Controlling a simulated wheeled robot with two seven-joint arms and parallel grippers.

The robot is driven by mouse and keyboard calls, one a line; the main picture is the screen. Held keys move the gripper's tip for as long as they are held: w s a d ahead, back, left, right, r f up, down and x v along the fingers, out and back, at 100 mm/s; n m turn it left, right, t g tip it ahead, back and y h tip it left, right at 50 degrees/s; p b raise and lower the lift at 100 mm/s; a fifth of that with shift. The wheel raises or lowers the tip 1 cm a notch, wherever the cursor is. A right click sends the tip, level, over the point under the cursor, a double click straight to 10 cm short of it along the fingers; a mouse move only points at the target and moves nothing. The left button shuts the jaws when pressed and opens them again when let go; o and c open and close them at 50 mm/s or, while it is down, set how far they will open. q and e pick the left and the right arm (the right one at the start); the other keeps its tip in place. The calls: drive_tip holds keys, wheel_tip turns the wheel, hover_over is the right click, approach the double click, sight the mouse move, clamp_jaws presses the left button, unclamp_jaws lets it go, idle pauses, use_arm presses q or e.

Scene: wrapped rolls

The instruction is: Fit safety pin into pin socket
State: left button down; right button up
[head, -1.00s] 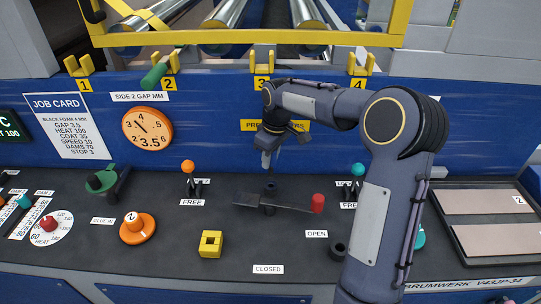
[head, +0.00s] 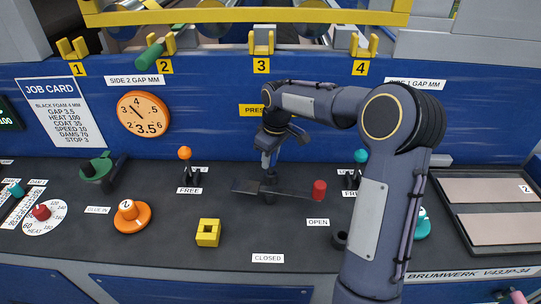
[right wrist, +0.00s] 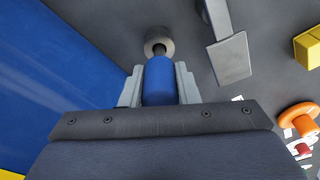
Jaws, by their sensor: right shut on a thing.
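The safety pin (right wrist: 159,82) has a blue grip, seen in the right wrist view. My right gripper (head: 268,163) is shut on that blue grip, with one finger on each side. A dark shaft shows beyond the grip and meets a grey round ring, which looks like the pin socket (right wrist: 159,38). The shaft overlaps the ring's opening; how deep it sits I cannot tell. In the head view the gripper points down over the console just behind the dark lever (head: 292,192), and the pin is too small to make out. My left gripper is not in view.
The lever's red knob (head: 319,190) lies right of the gripper, its flat end (right wrist: 230,60) close to the socket. A yellow block (head: 208,232), an orange knob (head: 131,216) and an orange-topped switch (head: 185,153) stand to the left. A tray (head: 440,213) lies at the right.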

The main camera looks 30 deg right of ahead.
drive_tip(key=shift+f+b, duration=0.5)
drive_tip(key=shift+f, duration=0.3)
idle(0.6)
drive_tip(key=o, duration=1.1)
drive_tip(key=shift+r, duration=0.1)
drive_tip(key=r, duration=0.5)
drive_tip(key=s+r, duration=0.1)
drive_tip(key=r, duration=0.1)
drive_tip(key=shift+d+r, duration=0.15)
drive_tip(key=shift+r, duration=0.2)
drive_tip(key=s+a+r+m+t+y, duration=0.1)
drive_tip(key=s+a+r+m, duration=0.15)
drive_tip(key=s, duration=0.45)
drive_tip(key=s+a+r+m+t, duration=0.1)
drive_tip(key=s+a, duration=0.2)
drive_tip(key=s, duration=0.5)
drive_tip(key=s+a+f+m+t+y, duration=0.1)
drive_tip(key=s+a+f, duration=0.2)
drive_tip(key=s, duration=0.3)
drive_tip(key=s+a+f+m+t+y, duration=0.1)
drive_tip(key=s+a+f+m, duration=0.1)
drive_tip(key=s, duration=0.5)
drive_tip(key=shift+a+f, duration=0.7)
drive_tip(key=shift+f, duration=0.2)
